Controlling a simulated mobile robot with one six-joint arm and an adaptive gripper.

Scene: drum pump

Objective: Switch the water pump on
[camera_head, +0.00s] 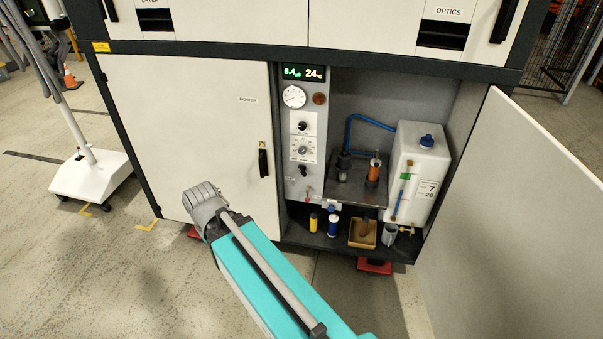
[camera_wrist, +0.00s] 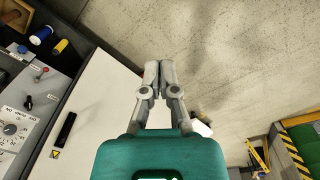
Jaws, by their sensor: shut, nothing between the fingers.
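The control panel (camera_head: 301,130) stands in the open cabinet, left of the water compartment. It carries a lit display (camera_head: 303,73), a round gauge (camera_head: 294,96), a black knob (camera_head: 302,127), a dial (camera_head: 302,150), a black switch (camera_head: 303,171) and a small red-tipped lever (camera_head: 308,194). In the wrist view the dial (camera_wrist: 10,129), black switch (camera_wrist: 28,102) and red-tipped lever (camera_wrist: 40,71) lie at the left. The small labels are too small to read surely. My gripper (camera_wrist: 158,68) is shut and empty, apart from the panel. I cannot make out its fingers in the head view.
A closed door (camera_head: 190,130) with a black handle (camera_head: 263,159) is left of the panel; an open door (camera_head: 530,210) is at the right. A white tank (camera_head: 418,170), an orange cylinder (camera_head: 374,168) and a blue hose (camera_head: 349,132) are inside the cabinet. The floor in front is bare.

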